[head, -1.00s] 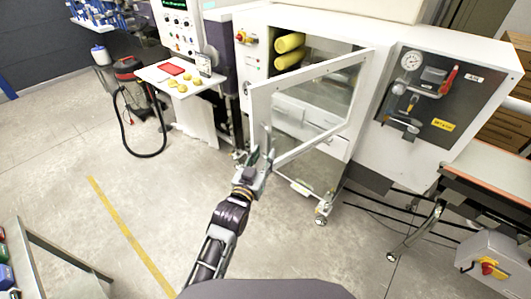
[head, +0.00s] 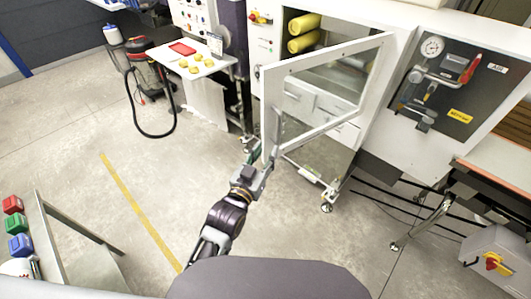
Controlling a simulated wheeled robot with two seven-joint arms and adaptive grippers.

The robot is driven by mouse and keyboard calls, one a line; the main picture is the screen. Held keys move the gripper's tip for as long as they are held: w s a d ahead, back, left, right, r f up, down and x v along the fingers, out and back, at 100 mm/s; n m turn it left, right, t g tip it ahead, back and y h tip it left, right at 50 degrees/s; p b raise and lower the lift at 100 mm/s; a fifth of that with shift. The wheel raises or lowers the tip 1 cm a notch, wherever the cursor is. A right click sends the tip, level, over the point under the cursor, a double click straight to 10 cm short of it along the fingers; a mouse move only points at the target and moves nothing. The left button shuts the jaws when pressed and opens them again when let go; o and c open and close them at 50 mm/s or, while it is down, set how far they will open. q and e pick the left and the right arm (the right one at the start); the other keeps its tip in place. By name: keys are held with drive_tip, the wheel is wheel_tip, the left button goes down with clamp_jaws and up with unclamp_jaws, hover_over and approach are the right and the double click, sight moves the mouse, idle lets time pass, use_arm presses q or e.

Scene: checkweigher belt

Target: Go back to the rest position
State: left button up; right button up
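My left gripper (head: 264,146) is at the lower left corner of the open white-framed door (head: 330,132) of the machine. Its two fingers stand apart, one in front of the door frame and one to the left of it. I see nothing held between them. I cannot tell whether a finger touches the frame. My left arm reaches up to it from the bottom of the picture. My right gripper is not in view.
Behind the door is the white cabinet with yellow rolls (head: 303,34). A gauge panel (head: 440,82) and conveyor (head: 500,180) are at right. A white side table (head: 207,67) and vacuum cleaner (head: 150,72) stand at back left. Red, green and blue items (head: 17,225) are at lower left. Floor around the yellow line is clear.

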use_arm(q)
drive_tip(key=shift+a+f, duration=0.1)
idle(0.4)
drive_tip(key=s+a+f+n+g+y, duration=0.1)
drive_tip(key=s+a+f+g+y, duration=0.4)
drive_tip(key=a+f, duration=0.5)
drive_tip(key=s+a+f+n+g+y, duration=0.1)
drive_tip(key=s+a+f+g, duration=0.3)
drive_tip(key=s, duration=0.3)
drive_tip(key=s+a+f+g, duration=0.2)
drive_tip(key=s+a+g, duration=0.2)
drive_tip(key=s+a, duration=0.15)
wheel_tip(320, 180, down, 34)
drive_tip(key=s+g+b, duration=0.2)
drive_tip(key=s, duration=0.1)
drive_tip(key=s+a+f+b, duration=0.1)
drive_tip(key=s+a+f, duration=0.1)
drive_tip(key=s+f, duration=0.9)
drive_tip(key=s+a+f+b, duration=0.1)
drive_tip(key=s+f, duration=1)
drive_tip(key=shift+s+a+f+g, duration=0.25)
drive_tip(key=shift+a+g, duration=0.1)
drive_tip(key=shift+g, duration=0.05)
